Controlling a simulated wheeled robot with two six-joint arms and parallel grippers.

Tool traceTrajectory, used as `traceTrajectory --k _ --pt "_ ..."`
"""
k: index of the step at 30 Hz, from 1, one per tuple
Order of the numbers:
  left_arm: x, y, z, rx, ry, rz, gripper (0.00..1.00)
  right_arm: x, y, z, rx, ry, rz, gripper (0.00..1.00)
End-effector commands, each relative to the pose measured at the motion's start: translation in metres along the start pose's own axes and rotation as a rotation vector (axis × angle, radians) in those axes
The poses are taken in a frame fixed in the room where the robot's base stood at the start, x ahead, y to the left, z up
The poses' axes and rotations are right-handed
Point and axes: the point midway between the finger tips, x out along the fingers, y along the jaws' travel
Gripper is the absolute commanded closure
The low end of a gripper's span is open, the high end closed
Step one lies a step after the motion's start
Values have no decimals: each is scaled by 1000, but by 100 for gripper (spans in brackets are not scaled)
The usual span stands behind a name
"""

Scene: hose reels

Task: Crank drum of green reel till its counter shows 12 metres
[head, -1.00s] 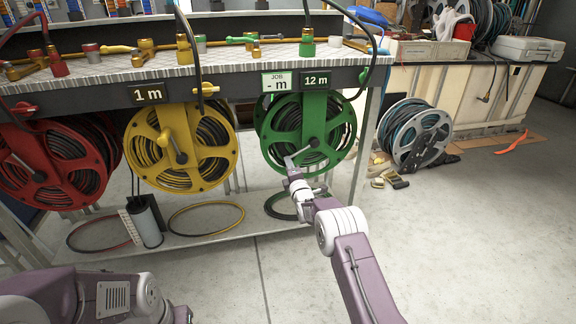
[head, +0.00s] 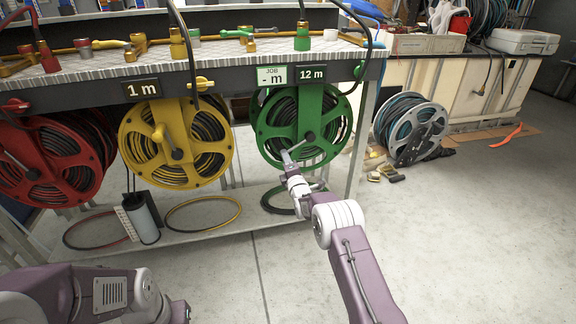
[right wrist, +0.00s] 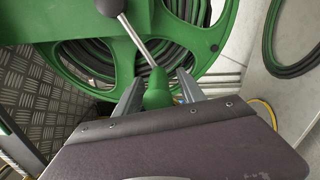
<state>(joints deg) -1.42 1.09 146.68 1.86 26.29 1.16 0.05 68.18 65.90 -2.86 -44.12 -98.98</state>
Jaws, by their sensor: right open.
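The green reel (head: 342,122) hangs under the bench at the centre of the head view. Its counter (head: 312,74) reads 12 m. The job card (head: 272,77) beside it reads "- m". The crank arm (head: 296,147) points down-left from the hub. In the right wrist view the crank's green grip (right wrist: 157,92) sits at the end of a metal rod. My right gripper (right wrist: 158,97) is open, with one finger on each side of the grip. In the head view my right gripper (head: 289,162) is small at the crank's end. My left arm shows lower left, its fingers out of sight.
A yellow reel (head: 140,118) with a 1 m counter and a red reel (head: 85,183) hang to the left. Another hose reel (head: 433,128) stands on the floor at right. The front floor is clear.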

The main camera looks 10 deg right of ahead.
Motion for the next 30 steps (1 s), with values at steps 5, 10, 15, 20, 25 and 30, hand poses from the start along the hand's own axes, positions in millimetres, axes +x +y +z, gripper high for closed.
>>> traceTrajectory --k 5,10,15,20,25,30 --pt "-21 0 -2 0 0 0 64 -22 6 1 0 0 -5 53" --pt "8 0 1 0 0 0 64 -46 -7 -1 0 -1 -1 53" --pt "45 -1 5 0 -1 0 64 -61 -9 -1 0 -1 2 53" --pt "65 -1 7 0 0 0 64 -77 -6 0 0 -1 1 53" --pt "72 -1 8 0 0 0 64 -87 -2 0 0 -1 0 53" --pt "71 -1 7 0 0 0 64 -88 0 1 0 -1 -1 53"
